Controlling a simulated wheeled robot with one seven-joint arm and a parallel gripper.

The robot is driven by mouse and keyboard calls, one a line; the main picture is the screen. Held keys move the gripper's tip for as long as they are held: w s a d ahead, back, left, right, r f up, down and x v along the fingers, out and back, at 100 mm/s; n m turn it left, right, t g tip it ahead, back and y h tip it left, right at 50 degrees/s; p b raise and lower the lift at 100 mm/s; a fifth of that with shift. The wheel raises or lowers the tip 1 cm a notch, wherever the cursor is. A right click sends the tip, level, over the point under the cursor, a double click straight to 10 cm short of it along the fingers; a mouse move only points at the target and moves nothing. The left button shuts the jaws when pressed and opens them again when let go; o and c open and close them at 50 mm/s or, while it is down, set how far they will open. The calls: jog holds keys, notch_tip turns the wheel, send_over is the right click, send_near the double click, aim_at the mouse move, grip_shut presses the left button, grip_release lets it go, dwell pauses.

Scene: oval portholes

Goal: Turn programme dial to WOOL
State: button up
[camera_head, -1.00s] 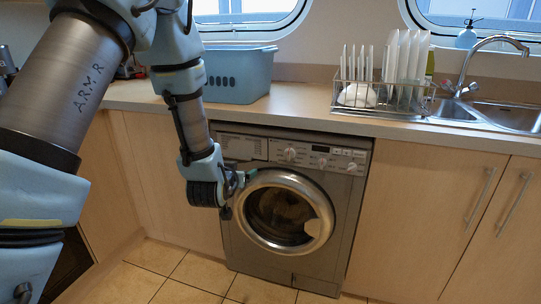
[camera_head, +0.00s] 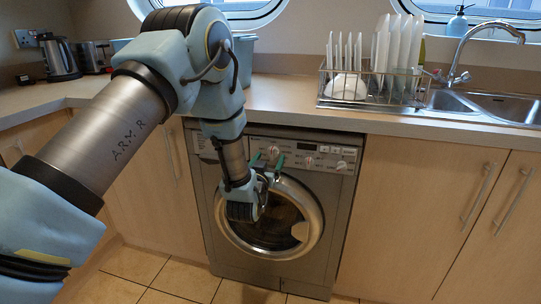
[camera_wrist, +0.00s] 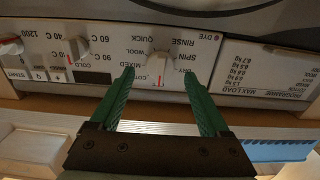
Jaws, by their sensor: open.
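The washing machine (camera_head: 318,195) stands under the counter. Its programme dial (camera_wrist: 160,66) is a pale knob with a red mark, upside down in the wrist view. The red mark points toward the bottom of that picture, near the partly hidden "COT…" label. The WOOL label (camera_wrist: 134,51) is left of the dial, between QUICK and MIXED. My gripper (camera_wrist: 159,74) is open, with a green finger on each side of the dial; I cannot tell if they touch it. In the head view, the dial (camera_head: 273,151) shows just above my gripper (camera_head: 267,160).
Two more dials (camera_head: 309,161) (camera_head: 341,166) and a display (camera_head: 307,146) are right of the programme dial. The round door (camera_head: 312,222) is below. The counter edge (camera_head: 390,128) overhangs the panel. A dish rack (camera_head: 372,90) stands above. The floor (camera_head: 180,280) in front looks clear.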

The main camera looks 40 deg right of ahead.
jog(key=shift+x, duration=1)
grip_shut()
